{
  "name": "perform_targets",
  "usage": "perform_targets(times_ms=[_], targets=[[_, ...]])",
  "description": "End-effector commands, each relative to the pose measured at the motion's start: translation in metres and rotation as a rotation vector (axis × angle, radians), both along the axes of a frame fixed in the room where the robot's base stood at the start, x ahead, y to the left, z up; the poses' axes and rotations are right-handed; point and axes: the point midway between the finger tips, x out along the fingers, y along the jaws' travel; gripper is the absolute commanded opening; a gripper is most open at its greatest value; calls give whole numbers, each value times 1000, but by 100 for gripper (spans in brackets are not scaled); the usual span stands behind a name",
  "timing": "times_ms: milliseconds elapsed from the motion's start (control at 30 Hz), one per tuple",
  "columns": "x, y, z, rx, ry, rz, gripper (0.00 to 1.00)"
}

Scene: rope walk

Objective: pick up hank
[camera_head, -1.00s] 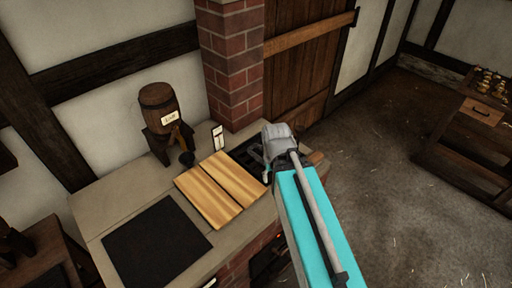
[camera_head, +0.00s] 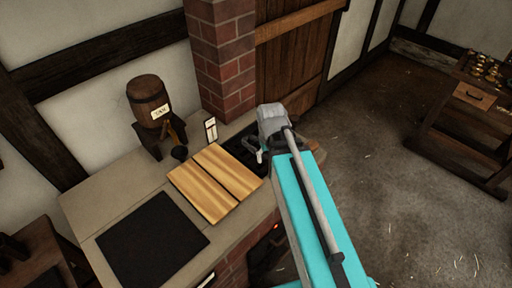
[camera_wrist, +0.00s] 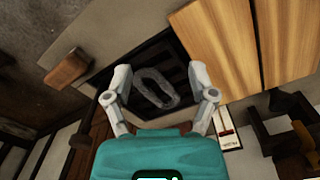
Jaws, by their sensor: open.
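The hank (camera_wrist: 155,88) is a grey, elongated loop lying on a dark slatted grate (camera_wrist: 183,53) in the wrist view. My gripper (camera_wrist: 159,76) is open, with one finger on each side of the hank in that picture and a gap to both. I cannot tell how far above it the fingertips are. In the head view my gripper (camera_head: 256,150) is over the dark grate at the back right of the counter. My wrist and arm hide much of that spot, and I cannot make out the hank there.
Striped wooden boards (camera_head: 217,183) lie beside the grate. A labelled barrel (camera_head: 150,101) on a stand, a small white card (camera_head: 211,130) and a brick pillar (camera_head: 222,60) are close behind. A black panel (camera_head: 152,240) covers the counter's front left. Open floor lies right.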

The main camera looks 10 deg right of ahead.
Motion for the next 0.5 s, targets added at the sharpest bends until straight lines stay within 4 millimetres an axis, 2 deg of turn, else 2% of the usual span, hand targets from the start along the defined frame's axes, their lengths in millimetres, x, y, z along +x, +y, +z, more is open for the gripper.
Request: perform_targets(times_ms=[33,167,400,500], targets=[[18,-6,-1,-1,0,22,73],[60,-10,-3,-1,0,121,73],[149,-21,-7,0,0,350,73],[177,-25,-8,0,0,432,73]])
